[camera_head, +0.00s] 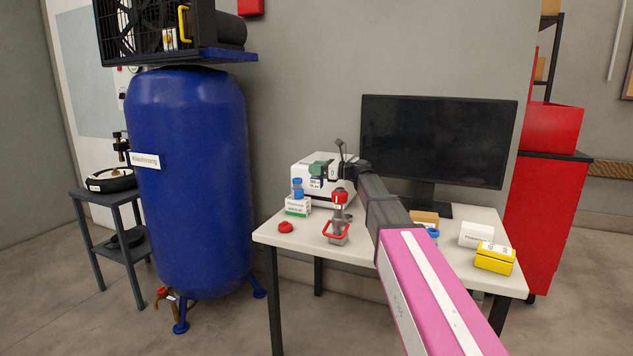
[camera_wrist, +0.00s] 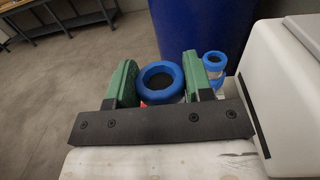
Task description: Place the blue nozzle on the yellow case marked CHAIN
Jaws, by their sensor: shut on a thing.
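My gripper (camera_head: 322,171), with green fingers, is over the left part of the table, in front of the white machine. In the wrist view its two fingers (camera_wrist: 165,80) are shut on a blue ring-shaped nozzle (camera_wrist: 160,70) with a dark opening. In the head view the held nozzle (camera_head: 315,182) is small and partly hidden by the fingers. The yellow case (camera_head: 494,262) lies near the table's right front corner. It has a white label on top, too small to read, and nothing stands on it. My gripper is far to its left.
A second blue-topped item (camera_head: 297,188) stands on a white box (camera_head: 297,206) at the left; it also shows in the wrist view (camera_wrist: 214,60). A red-based pump (camera_head: 338,225), a red cap (camera_head: 285,227), a monitor (camera_head: 437,140) and another white box (camera_head: 476,234) share the table (camera_head: 300,243).

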